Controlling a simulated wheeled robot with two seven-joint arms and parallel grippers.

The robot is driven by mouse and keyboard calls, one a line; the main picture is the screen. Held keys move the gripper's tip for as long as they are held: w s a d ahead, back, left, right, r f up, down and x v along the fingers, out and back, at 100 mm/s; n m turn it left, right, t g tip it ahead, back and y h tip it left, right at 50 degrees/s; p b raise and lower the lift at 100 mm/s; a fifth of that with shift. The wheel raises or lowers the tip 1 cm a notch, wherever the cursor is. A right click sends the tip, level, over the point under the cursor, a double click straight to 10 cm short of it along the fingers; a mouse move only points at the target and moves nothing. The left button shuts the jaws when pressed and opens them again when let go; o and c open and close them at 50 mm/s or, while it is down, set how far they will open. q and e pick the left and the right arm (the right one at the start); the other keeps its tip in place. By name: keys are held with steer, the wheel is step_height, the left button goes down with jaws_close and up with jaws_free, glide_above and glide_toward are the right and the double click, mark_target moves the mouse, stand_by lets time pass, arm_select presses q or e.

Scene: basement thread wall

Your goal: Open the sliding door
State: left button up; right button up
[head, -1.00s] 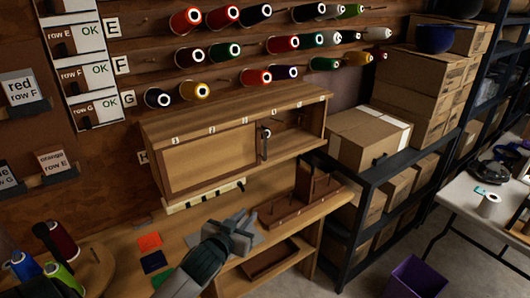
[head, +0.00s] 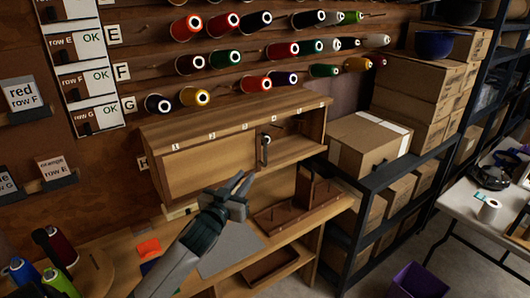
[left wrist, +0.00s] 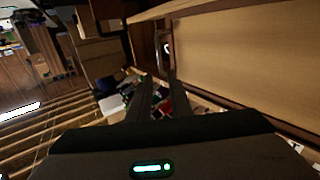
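The wooden wall cabinet (head: 160,132) has a sliding door (head: 210,165) that covers its left part. The right part is an open compartment (head: 296,146). A dark upright handle (head: 265,149) stands at the door's right edge. The door panel (left wrist: 245,60) fills the right of the left wrist view, with the handle (left wrist: 166,48) beyond the fingertips. My left gripper (head: 244,182) is below and a little left of the handle, apart from it. Its fingers (left wrist: 158,90) are slightly parted and hold nothing. My right gripper is not in view.
Below the cabinet is a wooden bench (head: 120,250) with an orange patch (head: 149,247) and a peg rack (head: 290,210). Thread spools line the wall above. A cardboard box (head: 368,143) sits on a dark shelf at right. Cones of thread (head: 60,247) stand at left.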

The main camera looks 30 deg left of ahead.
arm_select(q)
steer(key=p, duration=0.4)
glide_toward(265, 163)
steer(key=w+a+r, duration=0.2)
steer(key=w+r, duration=0.2)
steer(key=w, duration=0.5)
steer(key=shift+w+a, duration=0.15)
steer(key=shift+w, duration=0.55)
jaws_close()
